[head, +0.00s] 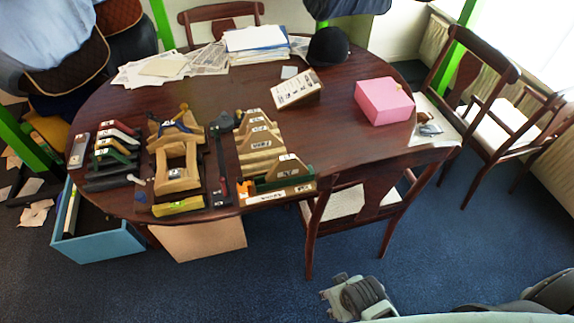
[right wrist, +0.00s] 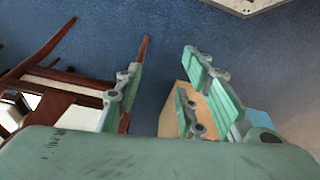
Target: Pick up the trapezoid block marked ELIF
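Several pale wooden trapezoid blocks (head: 260,147) with white labels stand in a row on the table in the head view. The labels are too small to read, so I cannot tell which one is marked ELIF. My right gripper (head: 338,290) is low at the bottom of the head view, over the blue floor and apart from the table. In the right wrist view its fingers (right wrist: 166,92) are spread with nothing between them. My left gripper is not in view.
The dark table (head: 335,125) carries a pink box (head: 383,101), a label card (head: 297,88), a black cap (head: 328,46), papers (head: 255,42) and a wooden frame (head: 176,165). A chair (head: 355,200) stands at the near edge, close to my right gripper. A blue bin (head: 100,245) is at left.

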